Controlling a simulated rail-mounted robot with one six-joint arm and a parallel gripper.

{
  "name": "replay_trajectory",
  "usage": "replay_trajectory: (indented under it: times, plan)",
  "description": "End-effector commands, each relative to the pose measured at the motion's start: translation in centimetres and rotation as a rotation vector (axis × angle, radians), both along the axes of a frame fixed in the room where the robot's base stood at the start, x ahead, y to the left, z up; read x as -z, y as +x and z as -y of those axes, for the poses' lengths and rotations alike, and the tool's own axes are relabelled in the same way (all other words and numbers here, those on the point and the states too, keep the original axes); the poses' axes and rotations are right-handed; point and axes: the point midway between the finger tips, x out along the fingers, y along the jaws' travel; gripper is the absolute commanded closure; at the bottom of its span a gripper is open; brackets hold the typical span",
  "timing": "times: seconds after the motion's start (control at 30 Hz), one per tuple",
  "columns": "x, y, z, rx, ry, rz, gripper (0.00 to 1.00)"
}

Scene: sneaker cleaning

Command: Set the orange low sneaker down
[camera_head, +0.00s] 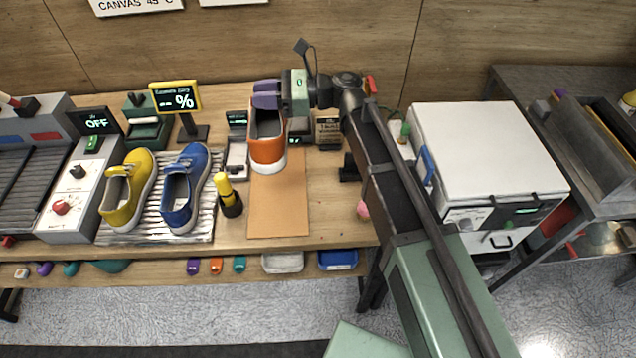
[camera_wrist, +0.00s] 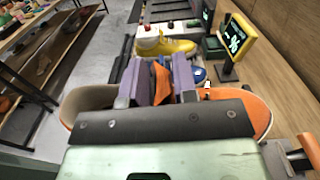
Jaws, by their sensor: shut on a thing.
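The orange low sneaker (camera_head: 267,150) has a white sole and hangs from or stands under my gripper (camera_head: 266,95), heel toward the front, at the far end of a tan board (camera_head: 278,205). I cannot tell whether its sole touches the board. My gripper's purple fingers are shut on the sneaker's upper. In the wrist view, the gripper (camera_wrist: 160,82) has an orange piece of the sneaker between its fingers. The sneaker's orange side (camera_wrist: 258,112) shows to the right, partly hidden by the gripper body.
Yellow (camera_head: 128,190) and blue (camera_head: 184,188) sneakers stand on a ribbed rack left of the board. A yellow-and-black bottle (camera_head: 229,196) stands close to the board's left edge. A percent sign display (camera_head: 176,97) stands behind. The board's front part is bare.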

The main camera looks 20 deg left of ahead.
Motion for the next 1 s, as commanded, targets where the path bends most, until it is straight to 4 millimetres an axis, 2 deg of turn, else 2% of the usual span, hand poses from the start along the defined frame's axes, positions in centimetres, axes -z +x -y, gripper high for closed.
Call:
replay_trajectory:
  times: [0.17, 0.27, 0.37, 0.6, 0.7, 0.8, 0.93, 1.0]
  plan:
    - [0.1, 0.0, -0.1, 0.0, 0.006, 0.009, 1.0]
    - [1.5, 0.0, -0.1, 0.0, 0.006, 0.008, 1.0]
    - [4.3, 0.0, -0.1, 0.0, 0.006, 0.008, 1.0]
    - [12.8, 0.0, -0.1, 0.0, 0.006, 0.008, 1.0]
    - [15.5, 0.0, -0.1, 0.0, 0.006, 0.008, 1.0]
    - [16.3, 0.0, -0.1, 0.0, 0.006, 0.008, 1.0]
    - [16.0, 0.0, -0.1, 0.0, 0.006, 0.008, 1.0]
    - [17.1, 0.0, -0.1, 0.0, 0.006, 0.008, 1.0]
